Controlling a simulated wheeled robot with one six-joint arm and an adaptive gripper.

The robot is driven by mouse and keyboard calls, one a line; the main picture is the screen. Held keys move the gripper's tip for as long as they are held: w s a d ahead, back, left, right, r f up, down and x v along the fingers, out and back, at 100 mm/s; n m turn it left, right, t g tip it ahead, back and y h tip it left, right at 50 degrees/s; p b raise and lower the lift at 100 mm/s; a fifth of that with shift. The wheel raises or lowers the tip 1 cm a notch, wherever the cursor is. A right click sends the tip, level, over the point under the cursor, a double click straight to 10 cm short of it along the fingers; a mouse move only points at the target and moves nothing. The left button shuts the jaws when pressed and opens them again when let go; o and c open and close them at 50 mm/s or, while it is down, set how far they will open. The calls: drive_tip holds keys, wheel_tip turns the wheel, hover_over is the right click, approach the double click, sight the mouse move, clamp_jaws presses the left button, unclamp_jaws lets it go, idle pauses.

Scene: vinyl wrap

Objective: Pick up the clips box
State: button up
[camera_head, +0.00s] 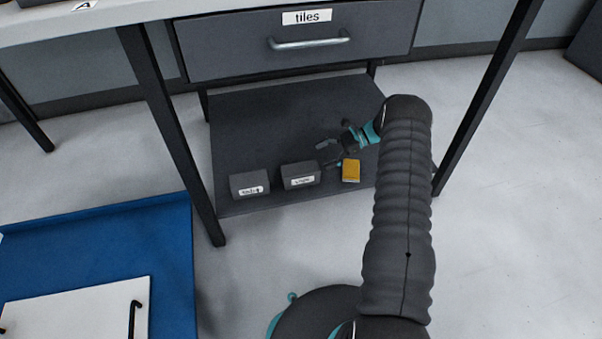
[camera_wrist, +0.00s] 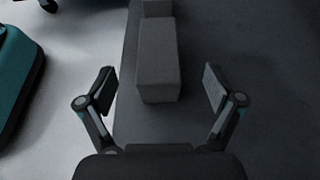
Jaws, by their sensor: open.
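Two dark grey boxes with small white labels stand on the lower shelf in the head view: a left box (camera_head: 249,184) and a middle box (camera_head: 300,174). The labels are too small to read surely, so I cannot tell which is the clips box. My gripper (camera_head: 328,154) is open at the right of the middle box. In the wrist view, my gripper (camera_wrist: 158,76) has its fingers spread to either side of a grey box (camera_wrist: 158,62), apart from it. A second grey box (camera_wrist: 158,8) shows behind that one.
A yellow box (camera_head: 351,170) stands by my gripper on the dark shelf (camera_head: 258,119). A drawer labelled tiles (camera_head: 230,51) hangs above. Table legs (camera_head: 172,125) flank the shelf. A blue surface (camera_head: 165,222) with a white panel lies at the lower left.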

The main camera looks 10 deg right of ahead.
sight(301, 168)
drive_tip(key=x, duration=0.4)
drive_tip(key=shift+f+x, duration=0.1)
drive_tip(key=shift+x, duration=1.2)
drive_tip(key=shift+f+x, duration=0.15)
drive_tip(key=shift+x, duration=1.2)
drive_tip(key=shift+s+d, duration=0.15)
drive_tip(key=c, duration=1.4)
